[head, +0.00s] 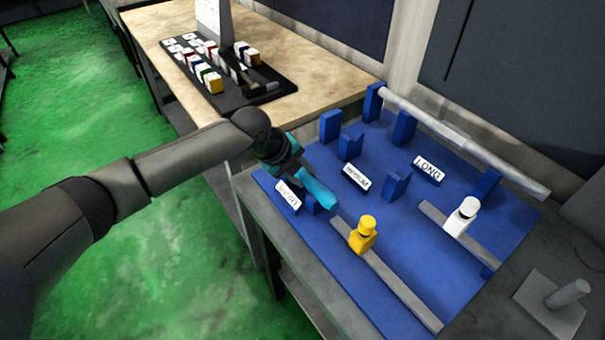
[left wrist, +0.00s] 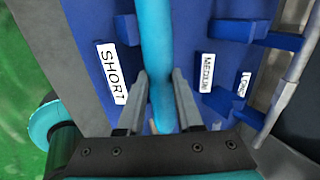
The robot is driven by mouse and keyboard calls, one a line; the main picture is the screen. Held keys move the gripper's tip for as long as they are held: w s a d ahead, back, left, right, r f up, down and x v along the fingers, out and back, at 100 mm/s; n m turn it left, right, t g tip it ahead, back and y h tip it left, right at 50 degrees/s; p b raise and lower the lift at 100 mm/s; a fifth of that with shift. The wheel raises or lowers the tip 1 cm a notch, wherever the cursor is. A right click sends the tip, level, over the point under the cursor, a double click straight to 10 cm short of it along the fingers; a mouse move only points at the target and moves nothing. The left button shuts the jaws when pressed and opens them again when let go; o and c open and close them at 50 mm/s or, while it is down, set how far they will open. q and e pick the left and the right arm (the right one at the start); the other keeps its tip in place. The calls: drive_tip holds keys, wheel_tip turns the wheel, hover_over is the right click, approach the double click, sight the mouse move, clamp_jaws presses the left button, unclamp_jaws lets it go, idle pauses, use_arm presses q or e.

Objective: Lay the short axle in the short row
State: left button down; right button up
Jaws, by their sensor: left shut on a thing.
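A teal rod, which I take to be the short axle (head: 318,193), is in my left gripper (head: 300,172). In the left wrist view the short axle (left wrist: 157,50) runs from the top edge down between the two fingers, which are shut on it. The SHORT label (head: 287,197) stands on the blue board (head: 300,240) beside the gripper; the SHORT label also shows in the left wrist view (left wrist: 112,73), left of the axle. A blue rest (head: 313,205) is partly hidden under the axle. I cannot tell whether the axle touches the rests. My right gripper is not seen.
The MEDIUM (head: 355,177) and LONG (head: 427,170) labels stand farther right. A long grey axle (head: 460,130) lies along the back. Grey bars carry a yellow piece (head: 363,236) and a white piece (head: 461,217). A wooden table (head: 310,70) stands behind.

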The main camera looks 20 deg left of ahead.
use_arm(q)
drive_tip(key=shift+w+r, duration=0.1)
drive_tip(key=shift+r, duration=0.05)
drive_tip(key=c, duration=0.6)
unclamp_jaws()
drive_tip(key=shift+f, duration=0.3)
drive_tip(key=shift+o, duration=0.2)
drive_tip(key=shift+r, duration=0.1)
drive_tip(key=shift+r, duration=0.25)
drive_tip(key=p+v, duration=0.2)
drive_tip(key=v, duration=1)
drive_tip(key=shift+f, duration=0.15)
